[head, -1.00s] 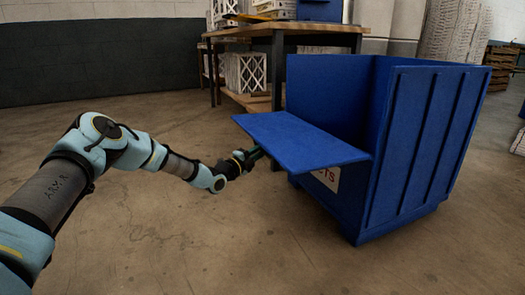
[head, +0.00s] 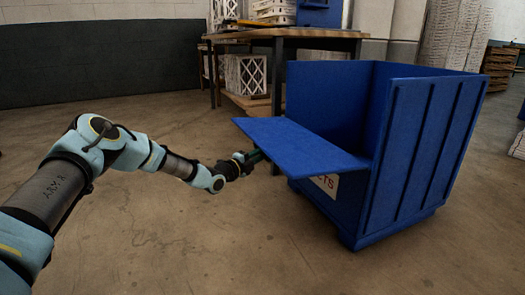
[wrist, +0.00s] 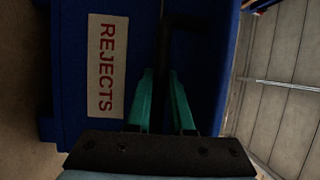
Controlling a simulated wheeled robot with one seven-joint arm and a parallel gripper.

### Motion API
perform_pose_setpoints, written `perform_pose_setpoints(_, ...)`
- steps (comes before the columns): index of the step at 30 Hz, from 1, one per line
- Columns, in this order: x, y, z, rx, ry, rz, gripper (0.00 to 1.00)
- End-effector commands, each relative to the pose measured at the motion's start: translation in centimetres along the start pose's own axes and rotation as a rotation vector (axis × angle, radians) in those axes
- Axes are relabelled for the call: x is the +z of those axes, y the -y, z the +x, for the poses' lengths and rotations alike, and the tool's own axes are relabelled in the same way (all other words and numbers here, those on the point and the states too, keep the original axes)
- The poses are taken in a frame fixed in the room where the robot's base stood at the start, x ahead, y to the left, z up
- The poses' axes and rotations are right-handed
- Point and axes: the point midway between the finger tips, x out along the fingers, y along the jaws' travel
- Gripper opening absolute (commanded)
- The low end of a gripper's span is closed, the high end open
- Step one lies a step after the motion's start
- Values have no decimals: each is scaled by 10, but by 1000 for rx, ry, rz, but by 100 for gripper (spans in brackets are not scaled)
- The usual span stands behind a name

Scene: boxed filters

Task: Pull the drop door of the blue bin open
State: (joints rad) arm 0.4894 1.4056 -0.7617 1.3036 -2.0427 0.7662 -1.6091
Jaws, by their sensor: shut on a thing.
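In the wrist view, my gripper's two teal fingers (wrist: 160,72) reach toward a dark bar-like handle (wrist: 185,22) against the blue door. My gripper is shut on the handle; the exact contact is too dark to see. A white REJECTS label (wrist: 107,65) is on the bin front, below the door.
A wooden table (head: 285,33) with stacked boxed filters (head: 275,10) stands behind the bin. Another white filter (head: 247,75) sits on its lower shelf. The concrete floor (head: 200,250) in front of the bin and under the door is clear.

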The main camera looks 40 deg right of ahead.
Motion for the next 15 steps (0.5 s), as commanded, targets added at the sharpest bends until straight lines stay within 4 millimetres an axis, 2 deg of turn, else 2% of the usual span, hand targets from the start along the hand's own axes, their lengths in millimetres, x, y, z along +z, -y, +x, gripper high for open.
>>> perform_pose_setpoints(1, 1, 15, 0, 11, 3, 5, 0)
perform_pose_setpoints(15, -2, 52, 5, 105, 3, 45, 0)
